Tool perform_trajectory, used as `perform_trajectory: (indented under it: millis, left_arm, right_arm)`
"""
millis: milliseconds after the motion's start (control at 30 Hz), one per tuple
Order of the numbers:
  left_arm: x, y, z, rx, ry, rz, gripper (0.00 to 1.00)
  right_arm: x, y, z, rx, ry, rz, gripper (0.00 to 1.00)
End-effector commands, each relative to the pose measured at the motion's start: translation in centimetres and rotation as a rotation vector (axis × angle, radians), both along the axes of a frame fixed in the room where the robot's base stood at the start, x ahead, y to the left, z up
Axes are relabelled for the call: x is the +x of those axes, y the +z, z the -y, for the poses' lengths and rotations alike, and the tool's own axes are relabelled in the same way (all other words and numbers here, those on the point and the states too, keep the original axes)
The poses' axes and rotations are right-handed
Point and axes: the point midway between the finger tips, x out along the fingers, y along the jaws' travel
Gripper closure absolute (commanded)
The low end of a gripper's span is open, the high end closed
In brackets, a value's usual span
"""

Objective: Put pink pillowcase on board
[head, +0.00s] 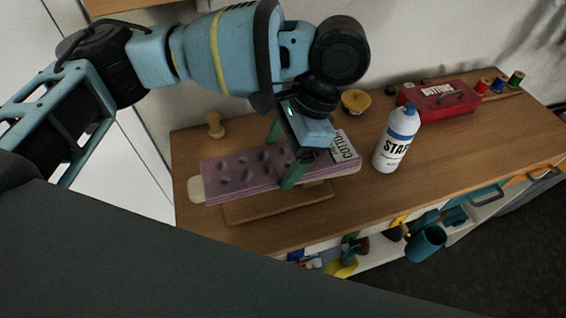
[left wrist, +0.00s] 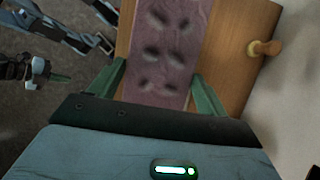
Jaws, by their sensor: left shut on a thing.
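The pink pillowcase (head: 235,172) is a flat, folded, dimpled strip with a white label (head: 344,147) at its right end. It lies lengthwise over the board, whose pale rounded end (head: 197,190) sticks out at the left and whose wooden base (head: 265,208) shows below. I cannot tell whether the cloth fully rests on it. My left gripper (head: 284,152) is shut across the pillowcase near its right part, one finger on each long side. The left wrist view shows the pillowcase (left wrist: 165,50) between the fingers. A green-fingered gripper, apparently my right one (left wrist: 48,76), shows at that view's left edge.
A white spray bottle (head: 396,142) stands right of the board. Behind are a yellow pincushion (head: 356,101), a red box (head: 440,101) and thread spools (head: 499,84). A wooden knob-shaped piece (head: 215,126) stands at the back left. The tabletop (head: 470,140) is clear at the right front.

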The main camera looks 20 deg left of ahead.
Motion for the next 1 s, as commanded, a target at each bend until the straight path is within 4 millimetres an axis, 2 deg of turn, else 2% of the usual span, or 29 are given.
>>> perform_trajectory:
  millis: [100,200,600,633,767,800,1000]
  left_arm:
    - [-0.1,-2.4,0.1,0.0,-0.003,-0.008,0.49]
    - [-0.1,-3.4,0.1,0.002,-0.002,-0.002,0.49]
    - [-0.1,-3.7,0.1,0.0,-0.001,0.002,0.49]
    - [0.0,-3.7,0.1,0.0,-0.001,0.002,0.22]
    - [0.0,-3.7,0.1,-0.001,-0.001,0.001,0.05]
    - [-0.1,-3.7,0.1,-0.001,-0.001,0.001,0.02]
    - [-0.1,-3.7,0.1,0.0,-0.001,0.0,0.02]
  right_arm:
    - [-0.6,-0.8,-0.1,0.004,-0.005,-0.017,1.0]
    - [-0.6,-0.9,-0.3,0.007,-0.009,-0.019,1.0]
    - [-0.3,-0.5,-0.2,0.006,-0.007,-0.011,1.0]
    - [-0.3,-0.5,-0.2,0.006,-0.006,-0.011,1.0]
    - [-0.3,-0.6,-0.1,0.003,-0.002,-0.012,1.0]
    - [-0.4,-0.6,-0.1,0.002,-0.001,-0.012,1.0]
    - [-0.4,-0.6,0.0,-0.001,0.003,-0.012,1.0]
